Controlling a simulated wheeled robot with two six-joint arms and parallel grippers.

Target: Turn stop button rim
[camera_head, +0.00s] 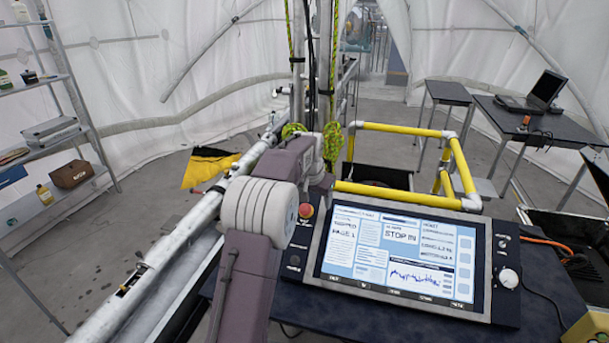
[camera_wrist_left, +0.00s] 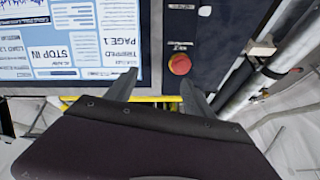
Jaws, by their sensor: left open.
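The stop button is a round red knob (camera_wrist_left: 180,64) on the dark border of the control panel; it also shows in the head view (camera_head: 306,211), at the left of the screen, close to my left arm. In the left wrist view the button lies just beyond the tip of the right-hand finger, not centred between the fingers. No contact with the button is visible. In the head view the fingers cannot be made out. My right gripper is not in view.
The control panel screen (camera_head: 395,248) reads "STOP IN" and "PAGE 1". A white knob (camera_head: 508,278) sits at its right. Yellow rails (camera_head: 395,193) stand behind the panel, and a metal pipe (camera_head: 190,228) runs along the left. A laptop (camera_head: 540,92) rests on a table at right.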

